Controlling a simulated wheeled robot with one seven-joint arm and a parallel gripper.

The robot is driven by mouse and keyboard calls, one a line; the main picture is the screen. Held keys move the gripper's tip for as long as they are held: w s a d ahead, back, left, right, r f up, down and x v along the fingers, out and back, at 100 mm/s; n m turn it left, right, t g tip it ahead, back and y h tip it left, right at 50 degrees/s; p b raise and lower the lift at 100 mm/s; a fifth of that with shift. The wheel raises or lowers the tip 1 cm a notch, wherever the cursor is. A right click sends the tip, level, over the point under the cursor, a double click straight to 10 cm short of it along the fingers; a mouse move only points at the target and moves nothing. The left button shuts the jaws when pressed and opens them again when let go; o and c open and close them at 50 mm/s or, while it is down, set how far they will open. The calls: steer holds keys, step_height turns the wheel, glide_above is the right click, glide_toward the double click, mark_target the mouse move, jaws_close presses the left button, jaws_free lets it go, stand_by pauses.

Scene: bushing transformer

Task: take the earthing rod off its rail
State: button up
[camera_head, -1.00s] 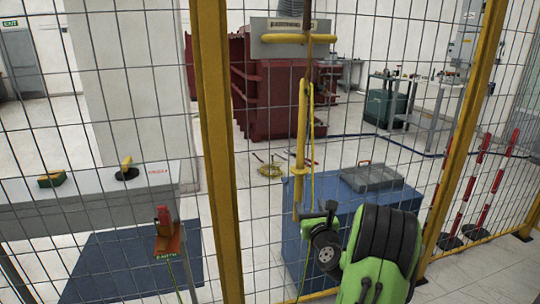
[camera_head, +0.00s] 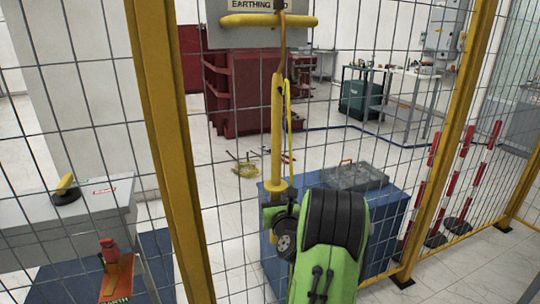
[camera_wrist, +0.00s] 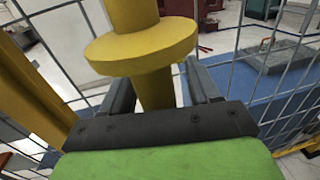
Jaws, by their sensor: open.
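The earthing rod (camera_head: 277,130) is yellow and hangs upright in front of the mesh fence, with a round collar (camera_head: 277,192) low on it. Its top end meets the yellow rail (camera_head: 240,20) under the EARTHING ROD sign (camera_head: 252,5). My gripper (camera_head: 272,218) is at the rod just below the collar. In the wrist view the collar (camera_wrist: 140,45) is close above my gripper (camera_wrist: 156,88). The rod's lower part (camera_wrist: 156,90) stands between the two open fingers. Whether a finger touches it, I cannot tell.
A yellow fence post (camera_head: 168,150) stands left of the rod, and another (camera_head: 447,130) to the right. A blue cabinet (camera_head: 390,225) is behind the mesh. A yellow-green cable (camera_head: 289,130) runs beside the rod.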

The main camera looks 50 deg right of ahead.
steer(key=shift+w, duration=0.1)
steer(key=shift+s+a+r, duration=0.3)
steer(key=shift+s+a, duration=0.05)
steer(key=shift+s, duration=0.05)
steer(key=shift+s+a+r, duration=0.1)
steer(key=shift+s+a, duration=0.05)
steer(key=shift+a, duration=0.05)
steer(key=shift+c, duration=1.1)
steer(key=shift+w+d+f, duration=0.2)
steer(key=shift+w+d, duration=0.05)
steer(key=shift+d, duration=0.05)
steer(key=c, duration=0.4)
steer(key=shift+s+a, duration=0.1)
jaws_close()
steer(key=shift+r, duration=0.1)
steer(key=shift+r, duration=0.15)
